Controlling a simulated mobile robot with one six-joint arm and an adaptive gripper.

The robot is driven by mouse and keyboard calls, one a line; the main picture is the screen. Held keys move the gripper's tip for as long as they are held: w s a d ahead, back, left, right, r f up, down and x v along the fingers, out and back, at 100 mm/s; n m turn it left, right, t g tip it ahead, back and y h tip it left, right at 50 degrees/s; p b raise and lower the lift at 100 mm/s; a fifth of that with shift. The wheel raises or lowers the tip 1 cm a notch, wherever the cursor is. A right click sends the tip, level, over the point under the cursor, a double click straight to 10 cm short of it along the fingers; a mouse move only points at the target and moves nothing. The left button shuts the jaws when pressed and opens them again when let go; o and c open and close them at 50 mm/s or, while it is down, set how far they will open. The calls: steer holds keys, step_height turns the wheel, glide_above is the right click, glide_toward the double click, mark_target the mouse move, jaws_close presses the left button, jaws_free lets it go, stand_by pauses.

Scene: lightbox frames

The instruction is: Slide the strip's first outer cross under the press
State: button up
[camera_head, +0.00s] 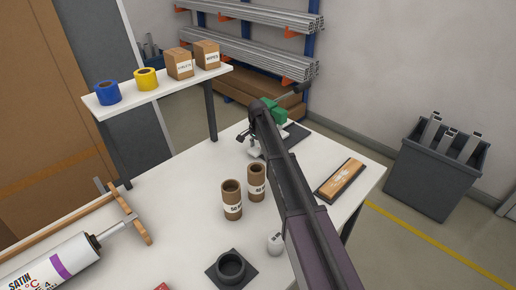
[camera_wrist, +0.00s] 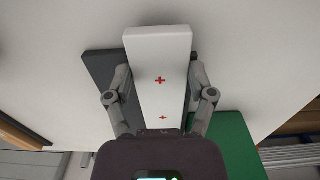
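In the wrist view the white strip (camera_wrist: 157,60) runs up the middle and shows two small red crosses, one above the other. My gripper (camera_wrist: 158,68) has one finger at each long edge of it. The fingers lean in to the edges and look shut on the strip; the fingertip contacts are hidden. A green body, apparently the press, shows at the lower right (camera_wrist: 232,145) and behind my arm in the head view (camera_head: 275,112). My arm hides most of that area in the head view. A dark grey plate (camera_wrist: 97,72) shows left of the strip.
Two cardboard tubes (camera_head: 232,200) stand left of my arm, close to it. A black round holder (camera_head: 231,268) sits nearer the front. A wooden block on a dark base (camera_head: 341,180) lies to the right. A raised shelf (camera_head: 155,86) with tape rolls stands behind left.

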steer(key=o, duration=0.4)
steer(key=shift+c, duration=0.2)
steer(key=shift+s+d, duration=0.1)
steer(key=shift+s+d, duration=0.6)
steer(key=shift+s, duration=0.05)
steer(key=s+d, duration=0.4)
steer(key=shift+r, duration=0.15)
steer(key=shift+s+d+r+p, duration=0.1)
steer(key=shift+r+p, duration=0.4)
steer(key=shift+p, duration=0.05)
steer(key=shift+s+d+r+p, duration=0.1)
steer(key=shift+r+p, duration=0.35)
steer(key=shift+p, duration=0.1)
steer(key=s+d+r+p, duration=0.1)
steer(key=d+r+p, duration=0.5)
steer(key=d, duration=0.4)
steer(key=shift+d+r, duration=0.15)
steer(key=shift+d, duration=0.2)
steer(key=shift+s, duration=0.1)
